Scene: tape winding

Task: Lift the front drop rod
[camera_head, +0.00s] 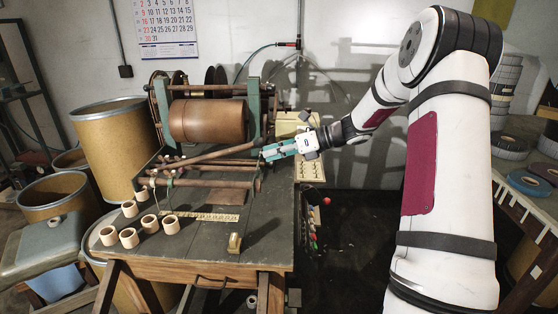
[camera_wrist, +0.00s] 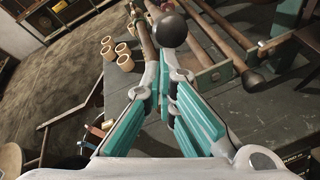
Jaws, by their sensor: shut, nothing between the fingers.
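The front drop rod (camera_head: 205,183) appears to be the brown bar lying crosswise nearest the table's front edge, in front of the copper-coloured drum (camera_head: 208,121). My gripper (camera_head: 264,154), with teal fingers, is above and near the rod's right end. In the wrist view my gripper (camera_wrist: 160,65) is shut and empty. A brown rod (camera_wrist: 144,38) runs just beyond its fingertips; I cannot tell whether they touch. A dark ball (camera_wrist: 171,31) shows beside that rod, and its attachment is unclear.
A diagonal rod (camera_head: 212,154) and other bars lie behind the front rod. Several tan rings (camera_head: 129,238) stand on the table's left side.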

